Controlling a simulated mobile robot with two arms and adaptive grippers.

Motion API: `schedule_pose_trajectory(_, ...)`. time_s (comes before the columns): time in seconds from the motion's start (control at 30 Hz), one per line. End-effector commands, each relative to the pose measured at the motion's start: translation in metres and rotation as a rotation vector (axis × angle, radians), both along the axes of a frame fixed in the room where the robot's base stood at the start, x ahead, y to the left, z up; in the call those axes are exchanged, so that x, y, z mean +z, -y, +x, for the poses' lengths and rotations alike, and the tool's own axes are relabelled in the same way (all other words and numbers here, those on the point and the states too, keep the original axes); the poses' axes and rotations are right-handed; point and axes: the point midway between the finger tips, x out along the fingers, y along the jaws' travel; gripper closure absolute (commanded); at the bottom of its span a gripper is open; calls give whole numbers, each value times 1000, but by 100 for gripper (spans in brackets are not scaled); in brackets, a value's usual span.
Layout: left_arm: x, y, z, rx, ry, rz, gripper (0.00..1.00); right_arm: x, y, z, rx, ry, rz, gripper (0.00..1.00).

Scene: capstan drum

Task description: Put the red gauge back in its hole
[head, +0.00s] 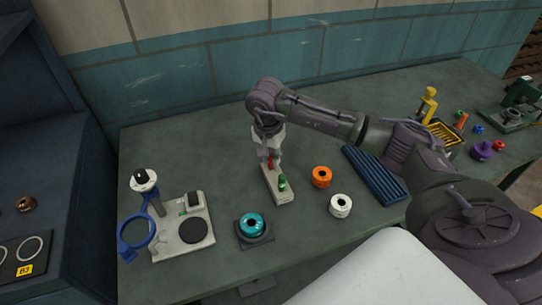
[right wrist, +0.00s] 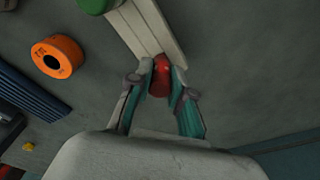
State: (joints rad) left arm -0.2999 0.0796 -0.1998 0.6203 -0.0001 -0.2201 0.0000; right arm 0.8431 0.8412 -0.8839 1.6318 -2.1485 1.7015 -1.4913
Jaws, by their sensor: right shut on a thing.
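The red gauge (right wrist: 160,78) is between the fingers of my right gripper (right wrist: 162,82), which is shut on it. In the head view the red gauge (head: 271,161) shows as a small red part below my right gripper (head: 269,157). It is over the far end of a pale rectangular block (head: 277,188), the gauge holder. A green gauge (head: 282,183) stands upright toward the block's near end. I cannot see the hole or tell whether the red gauge is in it. My left gripper is not in view.
An orange ring (head: 321,177) and a white ring (head: 340,206) lie right of the block. A teal ring (head: 252,225) sits on a dark base at near left. A blue ribbed tray (head: 375,175) lies under my right arm. Bare table (head: 190,150) shows behind left.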

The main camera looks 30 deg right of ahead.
Motion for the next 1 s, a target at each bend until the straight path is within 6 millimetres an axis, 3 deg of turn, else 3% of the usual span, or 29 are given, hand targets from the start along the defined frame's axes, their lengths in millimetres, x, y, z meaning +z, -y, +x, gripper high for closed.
schedule_pose_trajectory(0.47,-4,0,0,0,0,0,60,0,0,0,0,0,0,100)
schedule_pose_trajectory(0.5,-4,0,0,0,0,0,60,0,0,0,0,0,0,73)
schedule_pose_trajectory(0.63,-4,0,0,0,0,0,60,0,0,0,0,0,0,52)
schedule_pose_trajectory(1.0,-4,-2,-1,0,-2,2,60,4,-1,0,0,0,0,51)
